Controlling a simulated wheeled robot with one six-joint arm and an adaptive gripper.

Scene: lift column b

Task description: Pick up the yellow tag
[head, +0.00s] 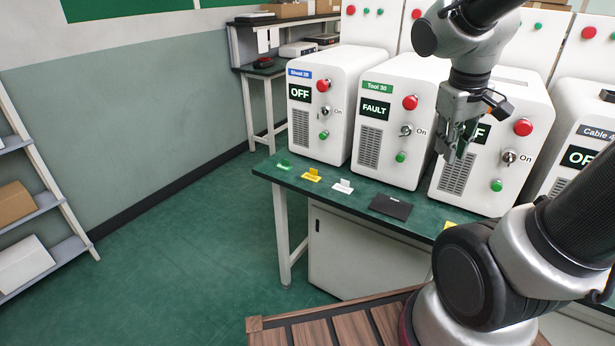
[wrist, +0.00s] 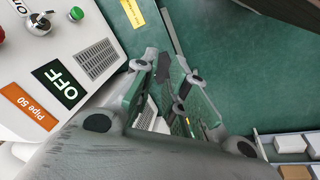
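A yellow tag (head: 311,174) stands on the green bench top (head: 262,170) near its left end, between a green tag (head: 284,165) and a white tag (head: 342,185). Another yellow piece (head: 451,224) shows at the bench's front edge, partly hidden behind my arm. In the wrist view a flat yellow piece (wrist: 137,13) lies at the top edge, cut off by the frame. I cannot tell which of these it is. My gripper (head: 455,145) is raised in front of the third machine, above the bench and right of the tags. Its fingers are apart with nothing held between them.
Several white machines stand along the bench, among them one marked FAULT (head: 376,108) and one marked OFF (head: 300,92). A dark flat plate (head: 390,207) lies before them. A shelf with boxes (head: 22,262) is at left. Green floor (head: 190,270) is clear between.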

